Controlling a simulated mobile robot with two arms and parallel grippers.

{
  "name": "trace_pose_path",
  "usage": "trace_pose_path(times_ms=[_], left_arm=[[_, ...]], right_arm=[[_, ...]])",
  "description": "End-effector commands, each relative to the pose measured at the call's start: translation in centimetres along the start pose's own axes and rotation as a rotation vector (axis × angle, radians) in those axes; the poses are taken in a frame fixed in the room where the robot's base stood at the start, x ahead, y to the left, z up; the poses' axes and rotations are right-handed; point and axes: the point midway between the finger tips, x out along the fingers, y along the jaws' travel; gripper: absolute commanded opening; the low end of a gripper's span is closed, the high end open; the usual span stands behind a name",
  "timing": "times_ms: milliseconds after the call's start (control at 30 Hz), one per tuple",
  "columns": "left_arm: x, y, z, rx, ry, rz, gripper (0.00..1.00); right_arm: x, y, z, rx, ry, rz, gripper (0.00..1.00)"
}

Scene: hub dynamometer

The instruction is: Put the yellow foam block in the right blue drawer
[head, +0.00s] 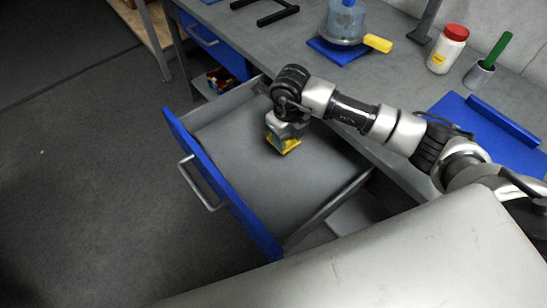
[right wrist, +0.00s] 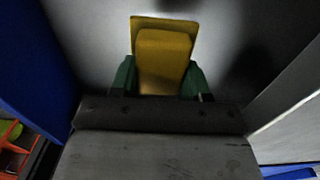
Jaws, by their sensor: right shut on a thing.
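The right blue drawer (head: 219,190) is pulled out from the grey bench, with a grey interior and a metal handle on its blue front. My right gripper (head: 284,141) reaches down into the open drawer, near its back part. It is shut on the yellow foam block (head: 289,146). In the right wrist view the yellow block (right wrist: 165,60) sits between the green fingertips (right wrist: 160,80), with the drawer's grey floor behind it. I cannot tell whether the block touches the floor. My left gripper is not in view.
Another blue drawer (head: 213,42) at the left is shut. An open shelf below it holds colourful items (head: 222,80). The drawer's front half is empty.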

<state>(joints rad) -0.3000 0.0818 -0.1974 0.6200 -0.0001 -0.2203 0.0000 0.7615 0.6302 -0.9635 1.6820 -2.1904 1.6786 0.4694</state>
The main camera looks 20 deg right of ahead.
Motion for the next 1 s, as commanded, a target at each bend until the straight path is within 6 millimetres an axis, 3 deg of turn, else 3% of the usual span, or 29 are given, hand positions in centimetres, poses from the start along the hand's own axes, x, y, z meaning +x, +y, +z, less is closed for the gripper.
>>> trace_pose_path(times_ms=[200, 433, 633, 1000], left_arm=[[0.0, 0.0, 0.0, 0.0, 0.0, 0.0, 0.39], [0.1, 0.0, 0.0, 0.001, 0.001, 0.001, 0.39], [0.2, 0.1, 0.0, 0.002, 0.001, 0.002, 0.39], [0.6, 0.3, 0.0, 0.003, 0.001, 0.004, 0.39]], right_arm=[[4.2, 0.1, -0.1, 0.003, 0.004, 0.001, 0.22], [6.1, 0.1, -0.1, 0.001, 0.002, 0.001, 0.22], [8.8, 0.1, -0.1, 0.001, 0.003, 0.001, 0.22], [9.4, 0.0, 0.0, -0.001, 0.0, 0.0, 0.22]])
